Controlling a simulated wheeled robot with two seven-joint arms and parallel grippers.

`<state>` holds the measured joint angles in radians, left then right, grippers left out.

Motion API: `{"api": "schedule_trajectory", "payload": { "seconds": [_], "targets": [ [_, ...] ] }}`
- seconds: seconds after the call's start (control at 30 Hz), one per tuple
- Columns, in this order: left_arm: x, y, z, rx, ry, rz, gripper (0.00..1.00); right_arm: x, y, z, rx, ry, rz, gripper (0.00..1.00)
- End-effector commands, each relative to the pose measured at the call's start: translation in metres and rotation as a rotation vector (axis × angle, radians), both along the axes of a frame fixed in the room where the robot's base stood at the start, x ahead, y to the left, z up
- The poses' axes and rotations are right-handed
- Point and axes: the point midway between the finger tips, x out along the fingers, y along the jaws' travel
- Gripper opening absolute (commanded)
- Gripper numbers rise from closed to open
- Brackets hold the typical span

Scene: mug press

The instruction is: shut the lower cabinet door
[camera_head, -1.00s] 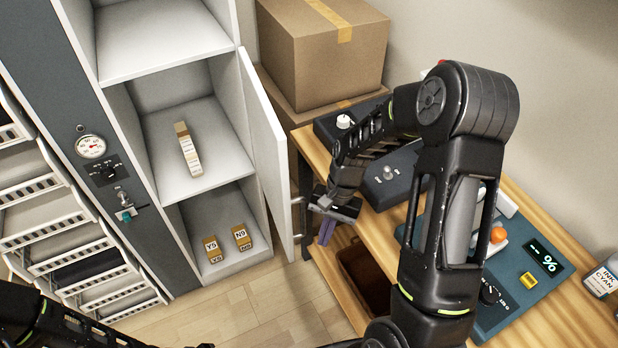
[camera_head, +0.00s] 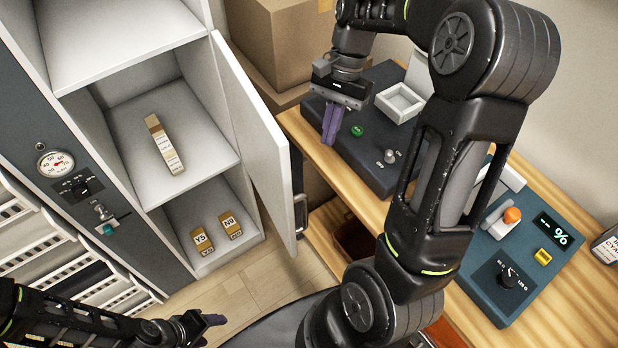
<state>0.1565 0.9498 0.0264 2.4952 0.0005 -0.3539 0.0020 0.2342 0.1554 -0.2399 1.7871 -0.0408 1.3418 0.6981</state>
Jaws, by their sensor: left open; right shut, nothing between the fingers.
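The lower cabinet door (camera_head: 262,140) is a white panel hinged on the right side of the white cabinet. It stands open, swung out toward the bench, with a handle (camera_head: 300,214) near its lower outer edge. The cabinet's shelves show uncovered. My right gripper (camera_head: 330,135), with purple fingers, is shut and empty above the dark device on the bench, right of the door and apart from it. My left gripper (camera_head: 217,330) is open and empty low in the picture, in front of the cabinet.
The wooden bench (camera_head: 300,130) carries the dark device (camera_head: 375,170) and a blue-grey scale panel (camera_head: 520,280). Cardboard boxes (camera_head: 285,45) stand behind. Floor is clear before the cabinet.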

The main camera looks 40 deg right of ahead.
Motion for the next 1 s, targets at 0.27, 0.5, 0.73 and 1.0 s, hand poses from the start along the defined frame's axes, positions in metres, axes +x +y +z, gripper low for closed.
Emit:
{"api": "schedule_trajectory", "payload": {
  "seconds": [0.27,0.5,0.73,1.0],
  "targets": [
    [0.000,0.000,0.001,0.000,0.000,0.000,0.58,-0.002,0.004,-0.011,0.001,0.002,0.002,0.00],
    [0.000,0.000,0.005,0.001,0.001,0.001,0.58,-0.009,0.017,-0.045,0.002,0.005,0.002,0.00],
    [-0.001,0.000,0.008,0.003,0.002,0.002,0.58,-0.016,0.033,-0.089,0.002,0.004,0.003,0.00],
    [-0.002,0.001,0.019,0.005,0.006,0.002,0.58,-0.030,0.064,-0.092,0.000,0.000,0.003,0.00]
  ]
}}
